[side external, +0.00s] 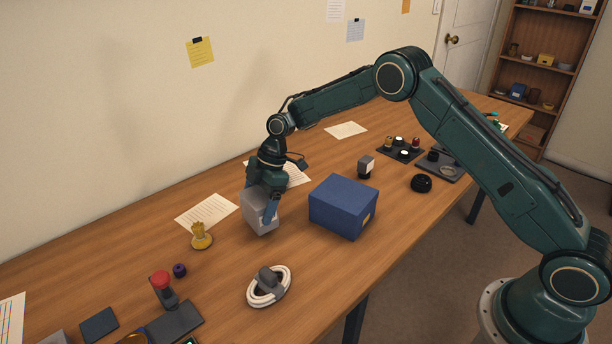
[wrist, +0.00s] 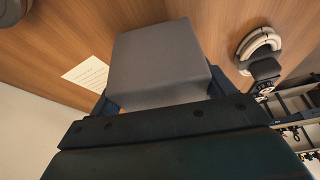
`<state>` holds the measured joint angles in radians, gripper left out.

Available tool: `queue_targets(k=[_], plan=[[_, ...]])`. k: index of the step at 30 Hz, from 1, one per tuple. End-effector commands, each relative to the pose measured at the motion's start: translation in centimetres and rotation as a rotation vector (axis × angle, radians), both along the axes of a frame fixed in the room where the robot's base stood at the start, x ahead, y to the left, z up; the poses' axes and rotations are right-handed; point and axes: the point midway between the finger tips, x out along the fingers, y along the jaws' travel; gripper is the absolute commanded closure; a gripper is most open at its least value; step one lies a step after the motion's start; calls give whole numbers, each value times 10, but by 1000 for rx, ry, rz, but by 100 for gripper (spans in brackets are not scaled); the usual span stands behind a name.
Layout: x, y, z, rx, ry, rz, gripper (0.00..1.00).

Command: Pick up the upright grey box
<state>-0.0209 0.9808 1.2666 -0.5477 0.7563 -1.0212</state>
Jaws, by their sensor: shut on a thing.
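The grey box (side external: 258,216) is in my gripper (side external: 264,204), to the left of the blue box in the side view. My gripper points down and is shut on it, with a blue finger showing on the box's right side. In the wrist view the grey box (wrist: 158,62) fills the upper middle, its plain face toward the camera, between dark fingers at its left and right edges. The box looks upright or nearly so. I cannot tell whether its bottom touches the table.
A blue box (side external: 338,206) stands close to the right. A small dark grey box (side external: 364,168) stands farther back. Paper sheets lie along the wall side.

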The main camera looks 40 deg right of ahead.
Motion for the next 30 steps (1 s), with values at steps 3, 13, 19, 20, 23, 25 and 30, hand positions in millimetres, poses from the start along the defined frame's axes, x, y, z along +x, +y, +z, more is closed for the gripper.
queue_targets(k=[3, 13, 19, 20, 23, 25, 30], plan=[[1, 0, 21, 1, -6, 0, 46], [1, 0, 92, 1, -7, 1, 46], [1, 0, 135, 1, -6, 0, 46], [1, 0, 141, 1, -6, 1, 46], [1, 0, 155, 1, -3, 1, 46], [1, 0, 162, 2, -2, 0, 46], [0, 0, 173, 1, -1, 0, 46]])
